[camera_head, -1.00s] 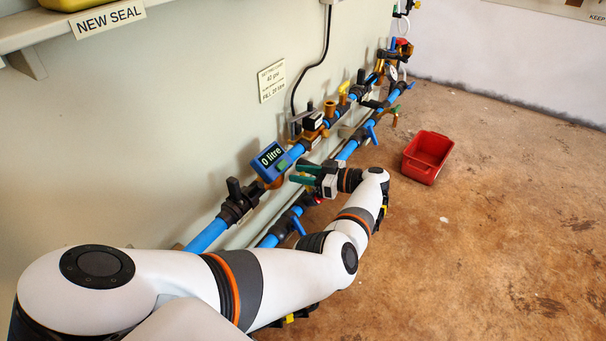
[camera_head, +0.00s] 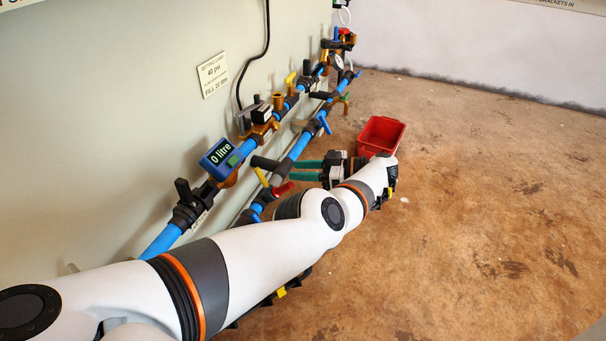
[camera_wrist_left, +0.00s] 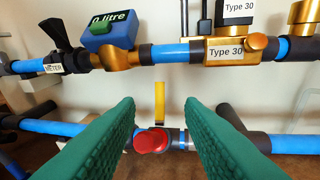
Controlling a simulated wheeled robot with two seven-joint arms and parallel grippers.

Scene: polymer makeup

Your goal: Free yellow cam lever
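The yellow cam lever (camera_head: 262,177) is a thin strip on a coupling of the lower blue pipe, beside a red lever (camera_head: 283,188). In the left wrist view the yellow lever (camera_wrist_left: 159,103) stands upright above the round red end (camera_wrist_left: 151,140) of the other lever. My left gripper (camera_head: 297,169) points its green fingers at this coupling from the open-floor side. Its fingers are spread wide and empty. In the wrist view, both levers appear between the fingers, with no visible contact. My right gripper is out of view.
An upper blue pipe carries a meter reading 0 litre (camera_head: 221,158) and brass fittings (camera_head: 262,132) along the wall. A red bin (camera_head: 381,135) stands on the floor beyond my left wrist. The brown floor at right is clear.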

